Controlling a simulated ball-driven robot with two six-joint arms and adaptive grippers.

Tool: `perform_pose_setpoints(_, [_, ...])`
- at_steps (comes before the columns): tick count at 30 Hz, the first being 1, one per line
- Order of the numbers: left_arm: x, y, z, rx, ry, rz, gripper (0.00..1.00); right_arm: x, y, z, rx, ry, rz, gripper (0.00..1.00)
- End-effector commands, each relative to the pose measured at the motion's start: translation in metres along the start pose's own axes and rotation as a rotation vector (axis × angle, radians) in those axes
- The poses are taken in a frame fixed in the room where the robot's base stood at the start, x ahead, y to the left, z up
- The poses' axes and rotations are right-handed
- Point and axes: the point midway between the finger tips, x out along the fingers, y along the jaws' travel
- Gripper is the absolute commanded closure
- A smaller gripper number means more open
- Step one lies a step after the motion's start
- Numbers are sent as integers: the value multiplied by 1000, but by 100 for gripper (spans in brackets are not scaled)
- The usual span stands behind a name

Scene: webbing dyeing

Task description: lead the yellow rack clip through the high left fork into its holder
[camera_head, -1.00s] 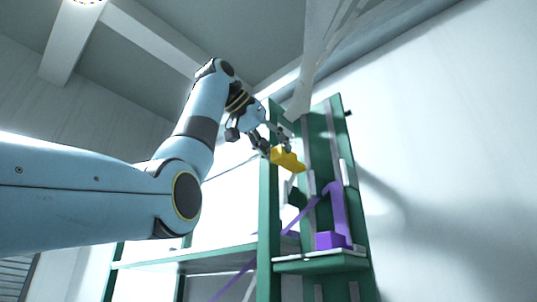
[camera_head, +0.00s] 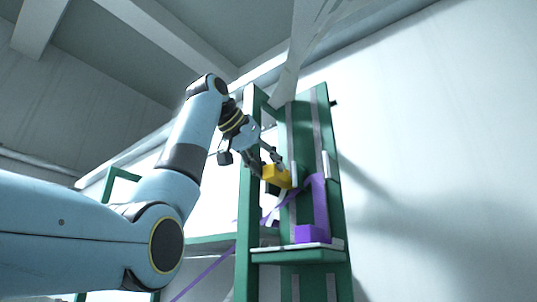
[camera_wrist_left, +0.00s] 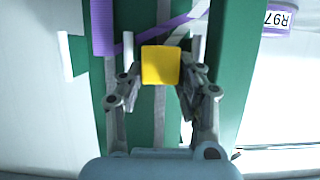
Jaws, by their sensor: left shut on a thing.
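The yellow rack clip (camera_head: 276,176) is a small block held high in front of the green rack. My left gripper (camera_head: 273,166) is shut on it. In the left wrist view the clip (camera_wrist_left: 160,66) sits between the fingertips of the gripper (camera_wrist_left: 160,78). Pale upright prongs, one at the right (camera_head: 326,164) in the head view, stand on the rack near the clip. I cannot tell which part is the clip's holder. My right gripper is not in view.
A purple strap (camera_head: 319,200) runs over the rack and slants down left from near the clip. A purple block (camera_head: 310,234) sits on a small green shelf (camera_head: 298,256). A green post (camera_head: 247,210) stands at the rack's left. A labelled purple-and-white object (camera_wrist_left: 279,17) shows right in the wrist view.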

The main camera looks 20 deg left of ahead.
Motion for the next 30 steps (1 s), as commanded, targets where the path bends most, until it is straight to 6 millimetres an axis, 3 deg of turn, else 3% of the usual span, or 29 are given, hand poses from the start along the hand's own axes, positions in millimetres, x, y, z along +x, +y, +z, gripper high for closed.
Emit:
perform_pose_setpoints(7, [10, 0, 24, 0, 0, 0, 98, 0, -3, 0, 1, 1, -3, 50])
perform_pose_setpoints(30, [40, -4, 96, 0, 1, 0, 98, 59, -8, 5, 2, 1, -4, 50])
